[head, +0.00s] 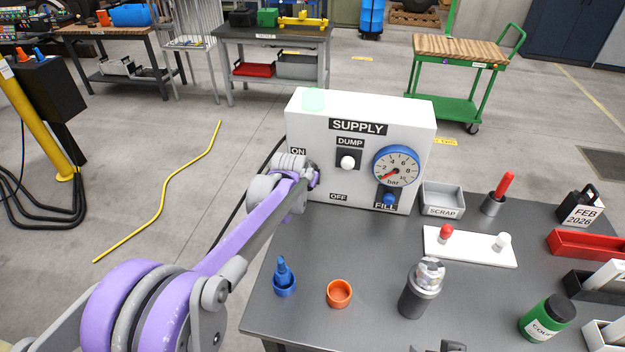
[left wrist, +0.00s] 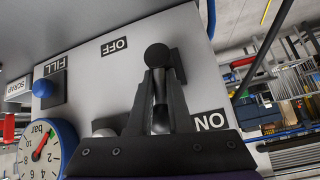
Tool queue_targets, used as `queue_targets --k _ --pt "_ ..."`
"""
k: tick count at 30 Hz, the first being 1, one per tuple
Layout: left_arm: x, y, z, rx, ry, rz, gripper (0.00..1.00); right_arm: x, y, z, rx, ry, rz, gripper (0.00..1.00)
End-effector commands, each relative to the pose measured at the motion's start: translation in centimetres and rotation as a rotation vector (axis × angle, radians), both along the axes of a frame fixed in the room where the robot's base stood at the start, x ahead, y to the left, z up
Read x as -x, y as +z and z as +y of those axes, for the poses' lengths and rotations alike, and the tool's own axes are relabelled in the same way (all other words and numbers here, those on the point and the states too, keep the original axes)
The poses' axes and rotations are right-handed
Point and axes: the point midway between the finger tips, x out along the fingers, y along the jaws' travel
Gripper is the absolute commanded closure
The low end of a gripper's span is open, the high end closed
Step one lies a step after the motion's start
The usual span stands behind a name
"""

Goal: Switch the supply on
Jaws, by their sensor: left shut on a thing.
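The white supply box (head: 300,125) stands on the grey bench, with "ON" at its upper left and "OFF" lower down. My left gripper (head: 315,177) is at the left part of its front, between these labels. In the left wrist view, my left gripper (left wrist: 160,90) is shut on the switch lever, whose black round knob (left wrist: 158,56) sticks out past the fingertips. The "OFF" label (left wrist: 114,47) and "ON" label (left wrist: 210,122) lie on opposite sides of it. The fingers hide much of the lever, so I cannot tell its setting.
The box also carries a white dump knob (head: 348,162), a blue-rimmed gauge (head: 396,166) and a blue fill knob (head: 389,199). A grey scrap bin (head: 442,201) stands beside it. Blue and orange cups (head: 339,293) and a dark cylinder (head: 417,300) stand in front on the bench.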

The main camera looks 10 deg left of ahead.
Motion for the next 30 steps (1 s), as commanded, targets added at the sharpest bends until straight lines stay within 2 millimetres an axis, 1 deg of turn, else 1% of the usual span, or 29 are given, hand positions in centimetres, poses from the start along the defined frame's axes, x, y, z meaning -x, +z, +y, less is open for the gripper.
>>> queue_targets --k 1,9,26,27,29,30 --pt "-0.01 -0.01 0.30 0.025 0.003 -0.001 1.00 0.05 -0.10 0.00 0.000 0.000 0.001 0.23" --pt "-0.01 0.01 0.51 0.126 0.001 -0.001 1.00 0.12 -0.29 0.00 0.000 0.000 0.002 0.23" --pt "0.00 -0.03 0.55 0.153 0.001 0.000 1.00 0.13 -0.33 0.00 0.000 0.000 0.003 0.23" --pt "0.01 -0.04 0.55 0.153 0.001 0.000 0.78 0.13 -0.33 0.00 0.000 0.000 0.003 0.23" --pt "0.01 -0.04 0.54 0.152 0.001 0.001 0.67 0.14 -0.33 0.00 0.000 0.000 0.003 0.23" --pt "0.01 -0.04 0.54 0.152 0.001 0.001 0.59 0.14 -0.33 0.00 0.000 0.000 0.003 0.23"
